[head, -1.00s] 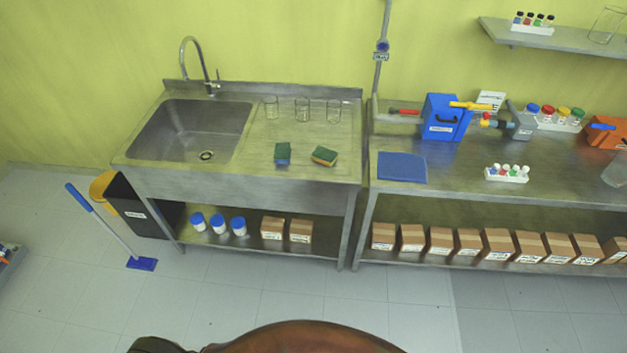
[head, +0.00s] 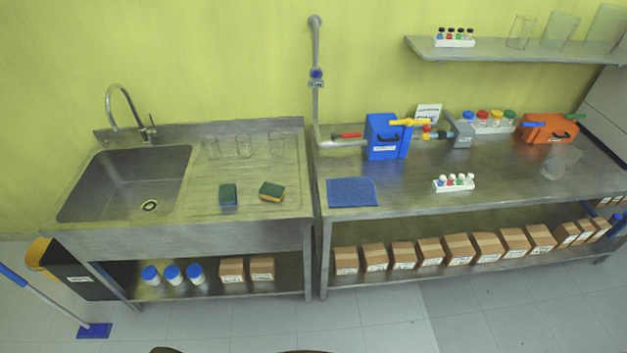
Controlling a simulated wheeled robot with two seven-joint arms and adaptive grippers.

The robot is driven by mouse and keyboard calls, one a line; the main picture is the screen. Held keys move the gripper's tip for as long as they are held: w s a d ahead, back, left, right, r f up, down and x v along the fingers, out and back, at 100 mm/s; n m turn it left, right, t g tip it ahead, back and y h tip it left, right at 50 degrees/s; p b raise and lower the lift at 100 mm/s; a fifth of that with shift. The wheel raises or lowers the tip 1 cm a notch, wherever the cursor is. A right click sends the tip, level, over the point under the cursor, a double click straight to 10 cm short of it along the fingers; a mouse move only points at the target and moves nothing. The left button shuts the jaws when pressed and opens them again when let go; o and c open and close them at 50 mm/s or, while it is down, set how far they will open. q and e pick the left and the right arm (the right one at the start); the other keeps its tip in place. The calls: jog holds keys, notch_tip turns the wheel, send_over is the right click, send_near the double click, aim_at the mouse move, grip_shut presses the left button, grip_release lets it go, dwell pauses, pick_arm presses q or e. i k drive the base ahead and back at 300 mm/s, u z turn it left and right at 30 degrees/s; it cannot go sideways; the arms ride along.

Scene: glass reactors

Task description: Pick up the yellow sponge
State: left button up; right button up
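Two sponges lie on the drainboard of the steel sink unit, right of the basin. The right one (head: 271,191) has a green top and yellow sides and lies slightly turned. Neither of my grippers is in view. Only small dark and reddish parts of my own body show at the bottom edge.
The sink basin (head: 128,184) is left of the sponges. Clear glass beakers (head: 243,146) stand behind them. A blue mat (head: 352,192) lies on the adjoining steel bench (head: 410,190). A mop (head: 94,330) and dark bin (head: 82,280) stand at left. The floor in front (head: 370,325) is clear.

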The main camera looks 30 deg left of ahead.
aim_at(273, 192)
jog(key=z, duration=0.2)
jog(key=i, duration=1.6)
jog(key=u, duration=1.4)
jog(key=i, duration=0.5)
jog(key=u, duration=0.5)
